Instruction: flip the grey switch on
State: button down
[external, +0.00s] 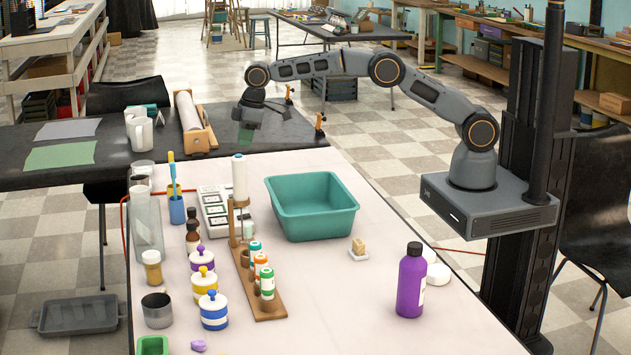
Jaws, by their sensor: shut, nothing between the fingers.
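My gripper (248,124) is at the end of my arm, which reaches left over the dark table behind the white one. It points down, is shut and holds nothing. It is small and dark against the dark table top. A white panel (214,212) with several dark and grey parts lies on the white table, left of the teal basin. It is the only thing here that looks like a switch unit. I cannot make out a separate grey switch or its position. My gripper is behind and above this panel, apart from it.
The teal basin (312,207), a wooden rack (262,290) with small bottles, and a purple bottle (411,281) stand on the white table.

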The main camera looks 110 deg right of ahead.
jog(key=x, duration=0.8)
jog(key=p+x, duration=0.1)
jog(key=x, duration=0.3)
jog(key=shift+s, duration=0.4)
jog(key=shift+s+f, duration=0.15)
jog(key=shift+f, duration=0.95)
jog(key=shift+f, duration=0.1)
jog(key=shift+s+f+b, duration=0.1)
jog(key=shift+f+b, duration=0.2)
jog(key=shift+b, duration=0.2)
jog(key=shift+r, duration=0.1)
jog(key=shift+w+r, duration=0.3)
jog(key=shift+w, duration=0.35)
